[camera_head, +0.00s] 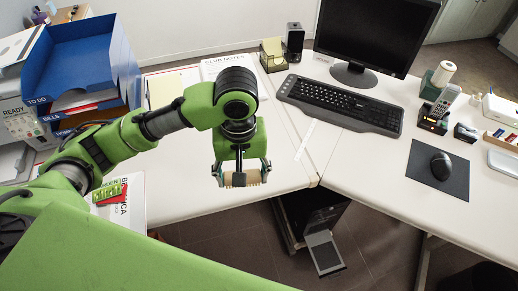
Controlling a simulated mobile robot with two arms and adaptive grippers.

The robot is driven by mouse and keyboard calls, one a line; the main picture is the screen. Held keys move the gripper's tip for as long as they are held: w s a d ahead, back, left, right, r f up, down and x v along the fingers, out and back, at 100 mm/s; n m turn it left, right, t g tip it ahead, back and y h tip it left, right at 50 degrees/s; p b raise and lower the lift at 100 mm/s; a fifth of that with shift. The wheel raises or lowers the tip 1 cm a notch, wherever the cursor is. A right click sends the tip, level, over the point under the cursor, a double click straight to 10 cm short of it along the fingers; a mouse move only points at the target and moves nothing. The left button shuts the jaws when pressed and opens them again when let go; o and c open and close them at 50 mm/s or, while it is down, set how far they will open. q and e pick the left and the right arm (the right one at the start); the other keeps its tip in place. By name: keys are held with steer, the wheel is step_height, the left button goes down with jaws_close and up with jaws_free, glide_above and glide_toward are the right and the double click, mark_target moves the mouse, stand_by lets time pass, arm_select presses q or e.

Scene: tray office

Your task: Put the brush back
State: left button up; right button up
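My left gripper (242,174) points down over the front edge of the white desk, near the middle of the picture. Between its two fingers is a small tan, wood-coloured thing with a pale lower side, which looks like the brush (241,180). It spans the gap from finger to finger, and the gripper appears shut on it. Most of the brush is hidden by the gripper, and its height over the desk is hard to tell. My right gripper is not in view.
Blue letter trays (80,65) stand at the left. A small organiser (500,108) sits at the far right. White desk surface is clear around the gripper.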

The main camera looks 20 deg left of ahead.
arm_select(q)
steer(key=w+f+p, duration=0.1)
steer(key=w, duration=0.2)
steer(key=w+f+n+p, duration=0.1)
steer(key=w+f, duration=0.1)
steer(key=w, duration=0.2)
steer(key=w+f+n+p, duration=0.1)
steer(key=w+f, duration=0.1)
steer(key=w, duration=0.1)
steer(key=shift+w+d+f, duration=0.2)
steer(key=shift+w+d, duration=0.05)
steer(key=shift+w, duration=0.1)
steer(key=shift+w+f, duration=0.55)
steer(key=shift+f, duration=1.7)
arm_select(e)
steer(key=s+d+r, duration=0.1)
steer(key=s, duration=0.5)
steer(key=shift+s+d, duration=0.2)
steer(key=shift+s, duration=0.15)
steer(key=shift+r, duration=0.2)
arm_select(q)
steer(key=o, duration=1.1)
steer(key=shift+f, duration=0.1)
steer(key=shift+c, duration=0.2)
step_height(320, 180, up, 12)
